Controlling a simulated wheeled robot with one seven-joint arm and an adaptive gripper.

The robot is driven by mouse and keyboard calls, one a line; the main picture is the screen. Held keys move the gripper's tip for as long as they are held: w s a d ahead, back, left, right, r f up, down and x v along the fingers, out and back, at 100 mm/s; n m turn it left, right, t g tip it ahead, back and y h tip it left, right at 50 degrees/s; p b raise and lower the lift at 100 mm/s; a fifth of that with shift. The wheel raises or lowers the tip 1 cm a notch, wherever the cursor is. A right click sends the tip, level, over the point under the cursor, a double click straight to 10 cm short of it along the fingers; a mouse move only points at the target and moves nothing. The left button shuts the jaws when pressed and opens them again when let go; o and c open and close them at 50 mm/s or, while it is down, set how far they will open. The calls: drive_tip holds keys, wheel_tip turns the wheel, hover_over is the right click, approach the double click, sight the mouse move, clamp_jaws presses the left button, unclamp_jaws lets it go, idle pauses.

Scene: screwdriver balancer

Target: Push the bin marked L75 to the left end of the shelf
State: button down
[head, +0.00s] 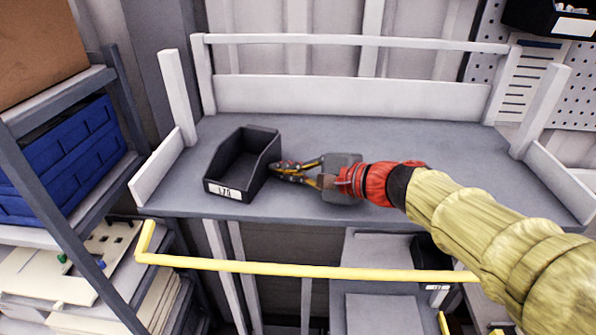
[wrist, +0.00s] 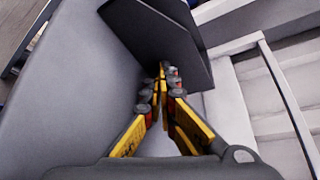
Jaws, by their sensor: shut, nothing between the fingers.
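The bin marked L75 (head: 243,165) is a black open-topped bin with a white label on its front. It stands upright on the left part of the grey shelf (head: 330,135), with bare shelf between it and the left side rail. My gripper (head: 274,170) is shut and empty, with its fingertips at the bin's right side. In the wrist view the closed fingertips (wrist: 163,72) are right by the dark bin wall (wrist: 160,35). I cannot tell for certain whether they touch it.
A white rail (head: 155,167) closes the shelf's left end, and a white back board (head: 350,97) runs behind. A yellow bar (head: 300,267) crosses below the front edge. A rack with a blue bin (head: 65,160) stands at left. The shelf's right part is clear apart from my arm.

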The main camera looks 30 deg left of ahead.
sight(225, 167)
drive_tip(key=shift+s+a+b, duration=0.45)
drive_tip(key=shift+s+a, duration=0.45)
drive_tip(key=shift+a, duration=0.7)
drive_tip(key=shift+s+a+b, duration=0.45)
drive_tip(key=shift+s+a, duration=0.4)
drive_tip(key=shift+a, duration=0.75)
drive_tip(key=shift+s+a+b, duration=0.45)
drive_tip(key=shift+s+a, duration=0.45)
drive_tip(key=shift+a, duration=0.7)
drive_tip(key=shift+w+d+r, duration=0.4)
drive_tip(key=shift+d+r, duration=0.15)
drive_tip(key=shift+d, duration=0.15)
drive_tip(key=shift+w+d+r, duration=0.35)
drive_tip(key=shift+d+r, duration=0.15)
drive_tip(key=shift+d, duration=0.15)
